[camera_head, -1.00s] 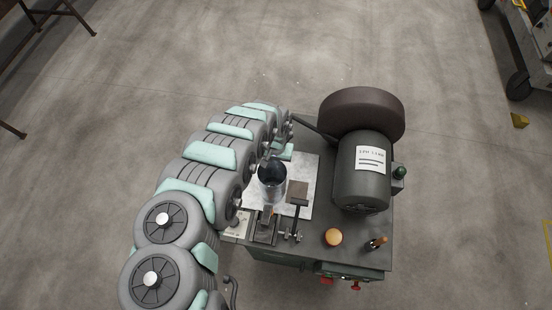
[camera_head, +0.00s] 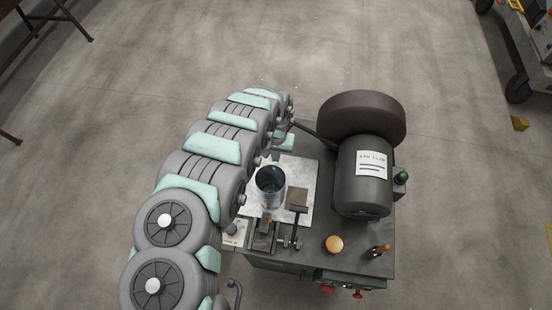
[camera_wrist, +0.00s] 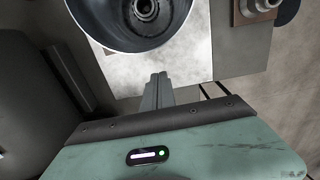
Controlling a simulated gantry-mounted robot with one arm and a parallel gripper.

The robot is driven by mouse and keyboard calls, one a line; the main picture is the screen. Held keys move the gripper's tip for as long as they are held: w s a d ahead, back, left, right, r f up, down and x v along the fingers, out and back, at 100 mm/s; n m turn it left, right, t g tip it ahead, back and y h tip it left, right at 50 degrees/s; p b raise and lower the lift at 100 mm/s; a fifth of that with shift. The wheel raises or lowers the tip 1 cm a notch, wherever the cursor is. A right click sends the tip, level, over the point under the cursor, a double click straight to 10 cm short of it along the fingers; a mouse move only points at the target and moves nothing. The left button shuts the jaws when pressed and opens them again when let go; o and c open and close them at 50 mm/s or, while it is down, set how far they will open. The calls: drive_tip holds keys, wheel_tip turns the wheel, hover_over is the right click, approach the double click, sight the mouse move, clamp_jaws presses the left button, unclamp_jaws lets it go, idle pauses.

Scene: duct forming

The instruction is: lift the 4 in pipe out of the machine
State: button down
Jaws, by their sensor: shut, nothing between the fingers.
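The 4 in pipe (camera_head: 270,194) is a shiny grey metal cylinder standing upright in the machine (camera_head: 300,255), with its open top facing up. In the wrist view the pipe's open rim (camera_wrist: 98,30) fills the top left, and a round dark part shows inside it. My gripper (camera_wrist: 158,78) is shut with nothing between its fingers. In the wrist view its fingertips are just below the pipe's rim, apart from it. In the head view only a teal part near my gripper shows behind the pipe; the fingers cannot be made out.
A dark motor (camera_head: 362,190) with a large brown wheel (camera_head: 362,115) stands right of the pipe. A clamp-like lever (camera_head: 297,205) sits close to the pipe's right side. An orange knob (camera_head: 334,245) is at the front. The floor behind the machine is clear.

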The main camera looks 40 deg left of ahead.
wheel_tip(320, 180, up, 7)
drive_tip(key=shift+r, duration=0.15)
idle(0.4)
